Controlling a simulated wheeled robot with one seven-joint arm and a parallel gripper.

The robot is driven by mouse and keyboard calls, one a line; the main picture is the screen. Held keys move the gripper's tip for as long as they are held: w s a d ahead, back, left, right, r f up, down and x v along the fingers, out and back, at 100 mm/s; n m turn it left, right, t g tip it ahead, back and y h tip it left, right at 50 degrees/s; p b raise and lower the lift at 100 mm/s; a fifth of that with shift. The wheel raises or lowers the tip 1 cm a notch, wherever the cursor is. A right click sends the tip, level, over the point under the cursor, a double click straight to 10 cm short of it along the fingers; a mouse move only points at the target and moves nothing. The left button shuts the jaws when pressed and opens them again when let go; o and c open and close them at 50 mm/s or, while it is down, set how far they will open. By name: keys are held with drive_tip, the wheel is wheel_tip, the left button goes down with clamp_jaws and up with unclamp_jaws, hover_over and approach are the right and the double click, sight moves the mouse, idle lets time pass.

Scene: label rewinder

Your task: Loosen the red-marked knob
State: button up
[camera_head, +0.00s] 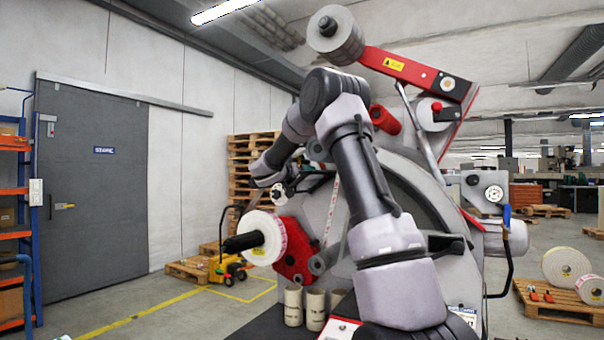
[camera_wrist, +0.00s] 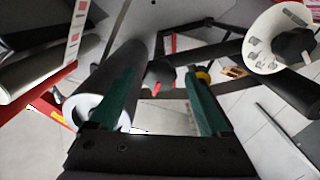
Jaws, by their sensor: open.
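In the wrist view my gripper (camera_wrist: 163,84) is open, with its two green fingers apart and nothing held between them. A small dark and red round part (camera_wrist: 160,71) shows beyond the gap between the fingertips. It may be the red-marked knob, but it is too small and dark to be sure, and no contact is visible. In the head view my arm stands in front of the rewinder (camera_head: 415,185) and bends left at the top. I cannot make out the fingers there.
A white label roll (camera_head: 264,238) sits on a black shaft at the rewinder's left. In the wrist view a dark roller (camera_wrist: 120,62) lies beside the left finger, and a white disc (camera_wrist: 262,38) stands at upper right. Cardboard cores (camera_head: 293,306) stand below the roll.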

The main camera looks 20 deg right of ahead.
drive_tip(key=shift+c, duration=0.3)
clamp_jaws()
drive_tip(key=shift+n, duration=0.3)
drive_tip(key=shift+w+a+f+n, duration=0.1)
drive_tip(key=shift+n, duration=3.7)
drive_tip(key=shift+w+f+n, duration=0.1)
drive_tip(key=shift+n, duration=3.7)
